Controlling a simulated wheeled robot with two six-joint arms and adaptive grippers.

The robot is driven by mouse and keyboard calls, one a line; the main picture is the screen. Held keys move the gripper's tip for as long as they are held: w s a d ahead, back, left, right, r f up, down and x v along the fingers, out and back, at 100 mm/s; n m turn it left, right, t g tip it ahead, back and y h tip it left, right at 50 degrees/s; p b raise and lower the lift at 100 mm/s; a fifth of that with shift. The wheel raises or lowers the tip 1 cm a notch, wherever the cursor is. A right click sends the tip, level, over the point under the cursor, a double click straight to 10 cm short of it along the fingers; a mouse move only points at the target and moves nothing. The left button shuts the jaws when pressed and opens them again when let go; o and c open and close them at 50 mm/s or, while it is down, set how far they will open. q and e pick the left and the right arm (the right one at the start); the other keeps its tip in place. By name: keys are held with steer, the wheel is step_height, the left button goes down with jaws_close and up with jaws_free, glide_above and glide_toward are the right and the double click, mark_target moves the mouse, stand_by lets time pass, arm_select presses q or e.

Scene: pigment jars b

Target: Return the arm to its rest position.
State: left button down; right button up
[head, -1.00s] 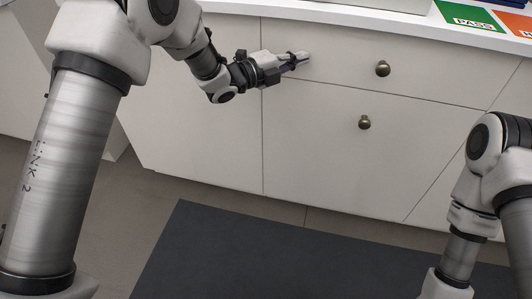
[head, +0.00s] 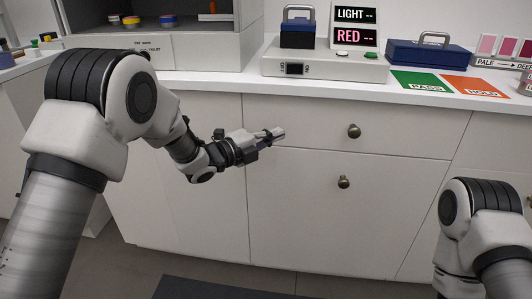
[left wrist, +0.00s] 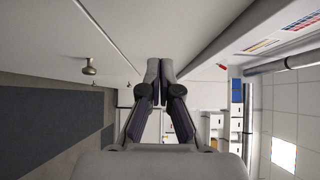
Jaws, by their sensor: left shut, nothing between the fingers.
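My left arm comes in from the left in the head view. Its gripper (head: 277,134) is in front of the white drawer fronts (head: 300,122), below the counter's front edge and left of the upper knob. The fingers are shut and hold nothing. In the left wrist view the two dark fingers (left wrist: 160,82) meet at their tips, with nothing between them. Part of my right arm shows at the lower right of the head view; its gripper is out of the picture.
Brass knobs (head: 354,131) and (head: 343,182) stick out from the drawer and door fronts. On the white counter (head: 350,92) stand a device with a LIGHT/RED display (head: 356,20), a blue case (head: 428,54), a green PASS card (head: 428,82) and an orange HOLD card (head: 474,86).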

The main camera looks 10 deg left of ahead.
arm_select(q)
steer(key=p+v, duration=0.1)
steer(key=v, duration=0.8)
steer(key=s+f+n+g+y, duration=0.15)
steer(key=s+f, duration=0.25)
steer(key=f, duration=0.6)
steer(key=s+f+n+g+y, duration=0.1)
steer(key=s+f+n+y, duration=0.15)
steer(key=f, duration=0.85)
steer(key=s+a+f+n+g+y, duration=0.35)
steer(key=s+f+n, duration=0.5)
steer(key=s, duration=0.45)
steer(key=s+a+f+n+g+y, duration=0.35)
steer(key=s+f+n, duration=0.35)
steer(key=s+f, duration=0.4)
steer(key=s+a+r+n+g+y, duration=0.2)
steer(key=s+a+n+g, duration=0.2)
steer(key=s+n, duration=0.45)
step_height(320, 180, up, 26)
steer(key=p, duration=2.6)
steer(key=shift+w+f+t, duration=0.2)
steer(key=shift+t, duration=0.15)
steer(key=shift+d, duration=0.1)
